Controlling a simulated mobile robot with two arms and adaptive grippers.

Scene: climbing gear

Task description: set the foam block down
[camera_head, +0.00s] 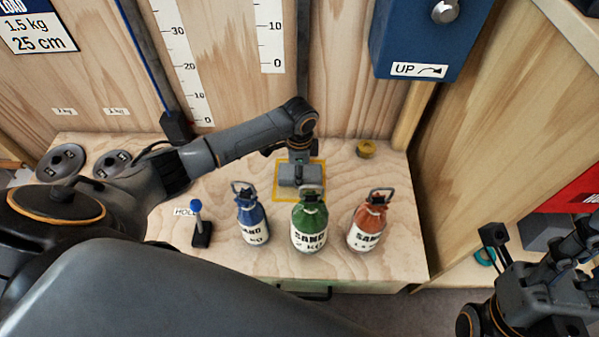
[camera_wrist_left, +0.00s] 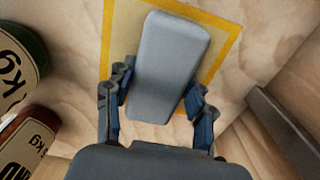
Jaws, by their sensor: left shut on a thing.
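The grey foam block (camera_head: 300,180) is over the yellow-outlined rectangle (camera_head: 277,194) on the wooden bench. My left gripper (camera_head: 299,160) comes down on it from above and is shut on it. In the left wrist view the foam block (camera_wrist_left: 168,65) sits between the two blue-padded fingers (camera_wrist_left: 158,106), a little tilted against the yellow outline (camera_wrist_left: 232,45). Whether its underside touches the bench cannot be told. My right gripper (camera_head: 540,240) is at the lower right, its fingers apart with nothing between them, far from the block.
Blue (camera_head: 252,218), green (camera_head: 309,225) and red (camera_head: 368,222) sand bottles stand in front of the outline. A blue-knobbed lever (camera_head: 200,225) stands left of them. Grey discs (camera_head: 62,163) lie at the left. A yellow round piece (camera_head: 366,148) lies behind right. Bench right of the outline is clear.

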